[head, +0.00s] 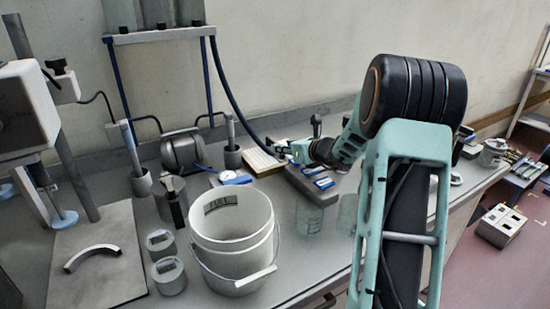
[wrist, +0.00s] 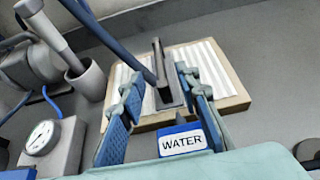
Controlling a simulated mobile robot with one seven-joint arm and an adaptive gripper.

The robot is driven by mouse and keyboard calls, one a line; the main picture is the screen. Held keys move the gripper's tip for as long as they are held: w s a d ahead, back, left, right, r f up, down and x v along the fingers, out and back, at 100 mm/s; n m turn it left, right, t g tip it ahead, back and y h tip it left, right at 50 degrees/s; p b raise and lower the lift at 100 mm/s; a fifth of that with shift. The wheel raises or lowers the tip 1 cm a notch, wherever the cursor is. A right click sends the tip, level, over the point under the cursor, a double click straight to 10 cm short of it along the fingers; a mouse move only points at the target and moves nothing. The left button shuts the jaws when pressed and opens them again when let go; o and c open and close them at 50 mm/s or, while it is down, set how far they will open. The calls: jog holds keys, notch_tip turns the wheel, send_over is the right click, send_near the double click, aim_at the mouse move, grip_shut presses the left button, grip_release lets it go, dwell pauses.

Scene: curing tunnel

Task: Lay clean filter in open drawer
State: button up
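A filter with white pleats in a tan frame (wrist: 215,68) lies flat on the grey bench in the wrist view. It also shows in the head view (head: 262,162), near the back wall, partly hidden by my gripper. A dark upright handle (wrist: 162,72) stands on its middle. My gripper (wrist: 160,88) is open, its blue-padded fingers apart over the filter's near side. The handle shows between the fingertips, closer to the right one; I cannot tell whether they touch. An open drawer cannot be made out.
A blue block labelled WATER (wrist: 182,141) lies just in front of the filter. A white bucket (head: 236,238) stands at the bench front. A grey pot with a rod (wrist: 84,78) and a gauge (wrist: 42,137) are left of my gripper. A blue hose runs close by.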

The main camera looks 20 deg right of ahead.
jog(key=shift+x, duration=2.95)
jog(key=shift+r, duration=0.1)
jog(key=shift+c, duration=0.2)
grip_shut()
